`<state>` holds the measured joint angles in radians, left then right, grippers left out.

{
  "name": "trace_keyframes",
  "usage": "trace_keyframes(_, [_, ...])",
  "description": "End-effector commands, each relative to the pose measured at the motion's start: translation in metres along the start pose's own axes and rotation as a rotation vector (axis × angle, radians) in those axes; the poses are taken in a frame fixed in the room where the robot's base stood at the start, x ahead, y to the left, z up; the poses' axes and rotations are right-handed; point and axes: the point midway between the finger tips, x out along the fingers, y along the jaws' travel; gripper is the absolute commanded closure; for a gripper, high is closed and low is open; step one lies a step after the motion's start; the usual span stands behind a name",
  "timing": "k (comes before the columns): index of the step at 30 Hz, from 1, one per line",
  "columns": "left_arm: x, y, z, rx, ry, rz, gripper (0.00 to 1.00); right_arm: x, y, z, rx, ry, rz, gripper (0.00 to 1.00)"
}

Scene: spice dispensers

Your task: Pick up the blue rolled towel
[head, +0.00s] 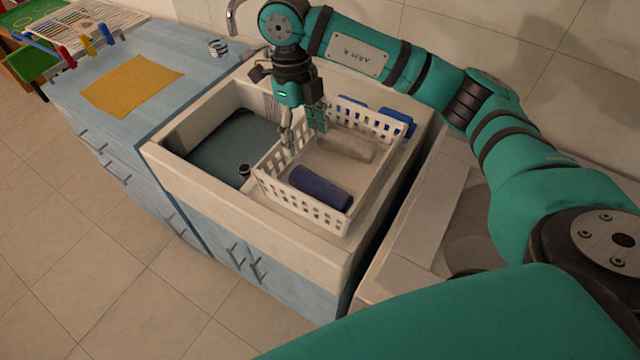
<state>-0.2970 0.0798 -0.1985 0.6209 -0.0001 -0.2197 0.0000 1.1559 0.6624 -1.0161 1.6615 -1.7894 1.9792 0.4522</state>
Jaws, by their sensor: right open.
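The blue rolled towel (321,188) lies in the front part of a white slatted basket (298,207). A pale rolled item (345,143) lies behind it in the same basket. My right gripper (303,128) points down over the basket's back left side. Its fingers are apart, with nothing seen between them. It is behind and to the left of the blue towel and apart from it. My left gripper is not in view.
The basket stands on the sink counter, right of the sink basin (215,143). Blue items (396,122) show behind the basket. A yellow cloth (130,86) and a small striped cup (218,48) are on the blue counter at left. A faucet (232,20) rises behind.

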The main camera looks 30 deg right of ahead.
Motion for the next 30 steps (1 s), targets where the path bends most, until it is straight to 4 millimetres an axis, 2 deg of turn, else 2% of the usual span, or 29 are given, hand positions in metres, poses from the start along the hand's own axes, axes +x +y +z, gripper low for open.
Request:
trace_keyframes(2, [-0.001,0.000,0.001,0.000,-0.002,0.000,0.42,0.002,-0.008,-0.004,0.014,0.018,-0.030,0.32])
trace_keyframes(5, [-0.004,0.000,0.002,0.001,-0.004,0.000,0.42,0.015,-0.010,-0.006,0.018,0.026,-0.035,0.32])
trace_keyframes(18, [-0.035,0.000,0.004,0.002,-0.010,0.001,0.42,0.103,-0.012,-0.007,0.014,0.023,-0.032,0.32])
trace_keyframes(25, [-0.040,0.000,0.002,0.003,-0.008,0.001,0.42,0.120,-0.013,-0.008,0.014,0.021,-0.032,0.32])
trace_keyframes(30, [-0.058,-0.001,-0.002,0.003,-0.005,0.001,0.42,0.140,-0.015,-0.012,0.016,0.025,-0.031,0.32])
